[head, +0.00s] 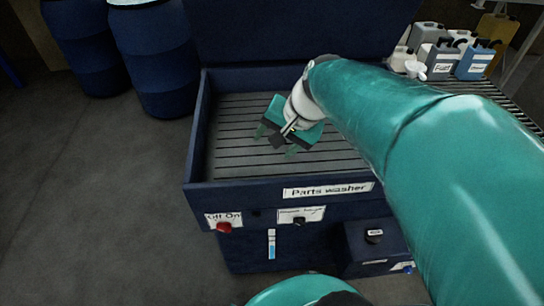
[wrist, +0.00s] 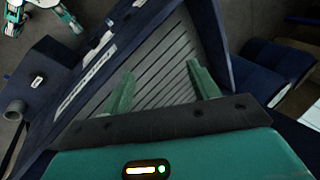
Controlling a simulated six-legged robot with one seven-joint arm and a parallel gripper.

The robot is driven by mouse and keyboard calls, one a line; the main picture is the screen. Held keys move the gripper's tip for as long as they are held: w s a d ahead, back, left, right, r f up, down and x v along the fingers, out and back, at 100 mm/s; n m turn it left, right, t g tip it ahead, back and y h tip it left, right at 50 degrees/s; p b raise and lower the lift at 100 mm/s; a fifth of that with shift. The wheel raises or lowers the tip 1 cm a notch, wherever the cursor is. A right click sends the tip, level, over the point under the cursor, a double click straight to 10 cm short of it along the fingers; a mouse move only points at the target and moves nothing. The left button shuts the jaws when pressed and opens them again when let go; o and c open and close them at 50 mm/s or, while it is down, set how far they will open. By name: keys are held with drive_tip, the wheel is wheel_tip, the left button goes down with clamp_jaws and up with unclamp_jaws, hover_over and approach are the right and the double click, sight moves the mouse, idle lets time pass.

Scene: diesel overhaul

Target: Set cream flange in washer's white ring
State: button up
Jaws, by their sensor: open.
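The parts washer (head: 335,190) is a dark blue open tub with a grey slatted floor (head: 235,155); it also shows in the wrist view (wrist: 95,78). My gripper (head: 277,141) is over the tub, inside its walls, with its two green fingers apart. In the wrist view my gripper (wrist: 160,70) has only bare slats between its fingers. I cannot make out the cream flange in either view. No white ring shows on the visible slats; my gripper and arm hide part of the floor.
Two blue drums (head: 150,60) stand behind the washer at left. Several jugs (head: 475,60) and a small white funnel-like item (head: 415,69) sit on a rack at right. The washer's raised lid (head: 290,30) stands behind the tub. The floor at left is clear.

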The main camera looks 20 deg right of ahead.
drive_tip(key=s+a+r+n+t+h, duration=0.1)
drive_tip(key=s+a+r+n+h, duration=0.1)
drive_tip(key=s+n, duration=0.6)
drive_tip(key=shift+s+a+h, duration=0.5)
drive_tip(key=shift+s+a, duration=0.15)
drive_tip(key=shift+a, duration=0.15)
drive_tip(key=shift+d, duration=0.15)
